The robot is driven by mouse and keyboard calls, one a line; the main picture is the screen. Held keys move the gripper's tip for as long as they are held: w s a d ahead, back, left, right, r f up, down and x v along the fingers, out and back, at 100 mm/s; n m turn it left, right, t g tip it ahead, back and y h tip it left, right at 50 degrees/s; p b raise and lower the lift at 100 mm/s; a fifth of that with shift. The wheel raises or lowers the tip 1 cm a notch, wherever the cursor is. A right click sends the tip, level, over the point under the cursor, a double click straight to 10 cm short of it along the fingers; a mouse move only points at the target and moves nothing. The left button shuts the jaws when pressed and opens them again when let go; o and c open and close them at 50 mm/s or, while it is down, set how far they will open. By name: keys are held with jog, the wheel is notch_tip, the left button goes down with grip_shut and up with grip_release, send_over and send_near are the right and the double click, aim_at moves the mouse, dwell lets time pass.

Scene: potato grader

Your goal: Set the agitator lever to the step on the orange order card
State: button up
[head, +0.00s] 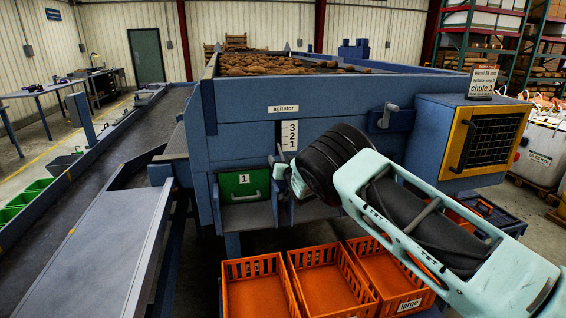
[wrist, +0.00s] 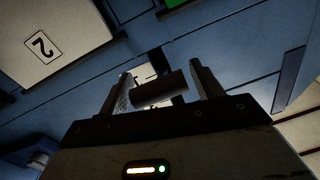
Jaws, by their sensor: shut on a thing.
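The agitator scale (head: 289,135), a white strip marked 3, 2, 1 from top to bottom, is on the blue machine front under the agitator label (head: 283,109). My gripper (head: 282,172) is just below the scale. In the wrist view, my gripper (wrist: 162,92) is shut on a dark round bar, the lever's grip (wrist: 160,93), lying across between the fingers. In the head view my gripper mostly hides the lever, so its step cannot be read. The order card (head: 483,82) stands on the blue cabinet at right; its lines name agitator step and chute, but its step figure is too small to read surely.
A green chute gate marked 1 (head: 243,185) is left of my gripper. A white plate marked 2 (wrist: 42,45) shows in the wrist view. Orange crates (head: 258,297) stand below. A grey handle (head: 388,114) sticks out at right, beside the cabinet's yellow-framed grille (head: 490,140).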

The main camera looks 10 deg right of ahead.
jog(key=shift+s+r+g+p, duration=0.15)
jog(key=shift+r+g+p, duration=0.2)
jog(key=shift+r, duration=0.35)
jog(key=r+g, duration=0.2)
jog(key=r, duration=0.1)
jog(key=r+g, duration=0.1)
jog(key=r, duration=0.1)
jog(key=shift+s+d+r+g+p, duration=0.1)
jog(key=shift+s+r+g+p, duration=0.05)
jog(key=shift+s+g+p, duration=0.15)
jog(key=r+b, duration=0.1)
jog(key=r, duration=0.1)
jog(key=r+b, duration=0.1)
jog(key=r, duration=0.1)
jog(key=shift+w+b, duration=0.2)
jog(key=shift+b, duration=0.1)
jog(key=shift+w+r+b, duration=0.15)
jog(key=shift+r+b, duration=0.05)
jog(key=shift+r, duration=0.3)
jog(key=shift+w+r+b, duration=0.15)
jog(key=shift+r+b, duration=0.05)
jog(key=shift+r, duration=0.3)
jog(key=shift+c, duration=0.2)
jog(key=o, duration=1.4)
jog(key=shift+f, duration=0.1)
